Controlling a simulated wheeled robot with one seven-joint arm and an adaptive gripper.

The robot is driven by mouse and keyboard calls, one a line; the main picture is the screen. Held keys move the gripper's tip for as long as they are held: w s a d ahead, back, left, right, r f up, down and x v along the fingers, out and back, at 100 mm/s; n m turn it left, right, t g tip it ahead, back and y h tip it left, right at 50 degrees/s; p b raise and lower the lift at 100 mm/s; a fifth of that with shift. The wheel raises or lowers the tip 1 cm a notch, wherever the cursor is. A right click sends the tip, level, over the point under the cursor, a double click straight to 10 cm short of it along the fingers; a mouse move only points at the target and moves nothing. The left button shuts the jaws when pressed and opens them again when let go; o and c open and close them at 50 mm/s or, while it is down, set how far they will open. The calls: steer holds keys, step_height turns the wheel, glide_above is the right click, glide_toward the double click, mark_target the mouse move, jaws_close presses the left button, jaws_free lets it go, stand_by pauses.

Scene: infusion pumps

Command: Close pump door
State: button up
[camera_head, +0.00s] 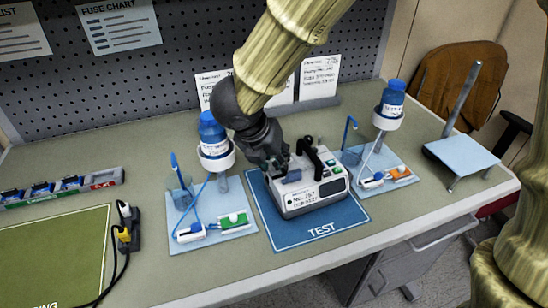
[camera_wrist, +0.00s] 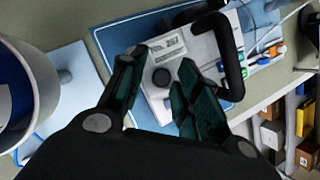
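The pump (camera_head: 312,198) is a white and grey box with a dark display, coloured buttons and a black handle. It stands on the blue TEST mat (camera_head: 292,235). My gripper (camera_head: 277,167) is at the pump's back left, over its top. In the wrist view my gripper (camera_wrist: 161,62) is open, its two dark green fingers apart. The white pump top (camera_wrist: 172,48) and a round black knob (camera_wrist: 160,77) show between them. The black handle (camera_wrist: 237,60) is right of the fingers. I cannot tell the door's position or whether the fingers touch the pump.
Light blue trays with blue-capped bottles on stands flank the mat, left (camera_head: 212,235) and right (camera_head: 392,178). The left bottle (camera_head: 212,135) is close to my wrist. A green mat (camera_head: 55,255) and a black cabled device (camera_head: 128,228) lie farther left. The table front is clear.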

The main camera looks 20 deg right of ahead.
mark_target(269, 163)
steer(key=shift+r, duration=0.15)
steer(key=p, duration=0.2)
steer(key=shift+w+r+g+p, duration=0.2)
steer(key=shift+r+g+p, duration=0.1)
steer(key=shift+g+p, duration=0.1)
steer(key=g+p, duration=0.1)
steer(key=p, duration=0.1)
steer(key=w+g+p, duration=0.1)
steer(key=p, duration=0.1)
steer(key=shift+r+n+p, duration=0.3)
steer(key=shift+r+p, duration=0.05)
steer(key=shift+p, duration=0.05)
steer(key=w+g+p, duration=0.1)
steer(key=p, duration=0.1)
steer(key=g+p, duration=0.2)
steer(key=shift+w+a+r+n+p, duration=0.1)
steer(key=shift+w+r+n+p, duration=0.1)
steer(key=shift+w+n+p, duration=0.15)
